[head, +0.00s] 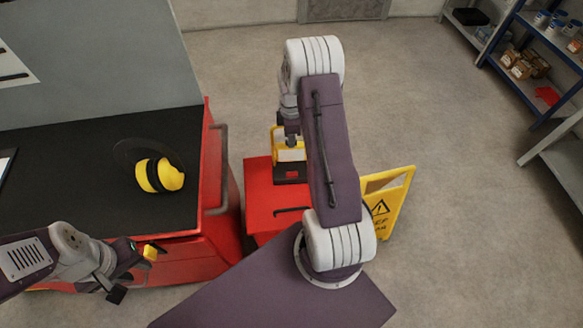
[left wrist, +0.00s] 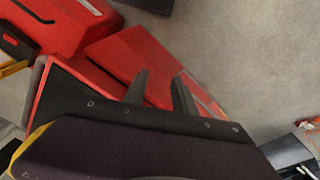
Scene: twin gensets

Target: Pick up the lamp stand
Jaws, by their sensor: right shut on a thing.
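The lamp stand (head: 277,154) appears to be the yellow frame with a pale panel at the red cabinet, partly hidden behind my right arm. My right gripper (head: 292,138) points down at its top and is shut on it. The fingertips are small and partly covered. I cannot tell whether the stand is lifted or touching what is below. My left gripper (head: 130,275) is at the lower left, beside the red workbench's front. The left wrist view shows its two dark fingers (left wrist: 160,90) apart with nothing between them.
A yellow wet-floor sign (head: 392,203) stands to the right. Shelves (head: 540,65) are at the far right; the floor between is clear.

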